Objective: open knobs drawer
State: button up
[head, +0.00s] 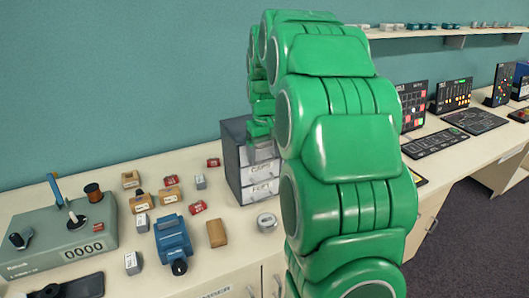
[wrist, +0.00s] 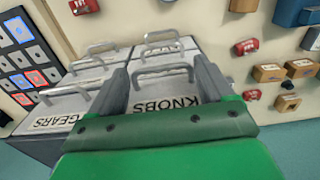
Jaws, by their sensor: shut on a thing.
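The grey drawer cabinet (head: 233,165) stands on the bench against the wall, partly hidden by my green arm. In the wrist view, which looks at it upside down, the knobs drawer (wrist: 165,104) shows its KNOBS label and a metal bar handle (wrist: 163,73). My gripper (wrist: 161,76) has its two dark fingers at the ends of this handle and is shut on it. In the head view, my gripper (head: 262,140) is at the cabinet's top drawer. I cannot tell whether the drawer is pulled out at all.
The gears drawer (wrist: 62,122) is beside the knobs drawer, with other handled drawers below both. A round tin (head: 267,222) lies in front of the cabinet. Small boxes, a blue device (head: 173,240) and a grey-green instrument (head: 60,240) crowd the bench to the left.

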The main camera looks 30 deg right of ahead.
jog(key=s, duration=0.9)
jog(key=shift+s+d+r, duration=0.15)
jog(key=shift+s+d, duration=0.05)
jog(key=o, duration=1.2)
jog(key=shift+o, duration=0.2)
jog(key=shift+a, duration=0.1)
notch_tip(320, 180, up, 8)
jog(key=shift+s, duration=0.1)
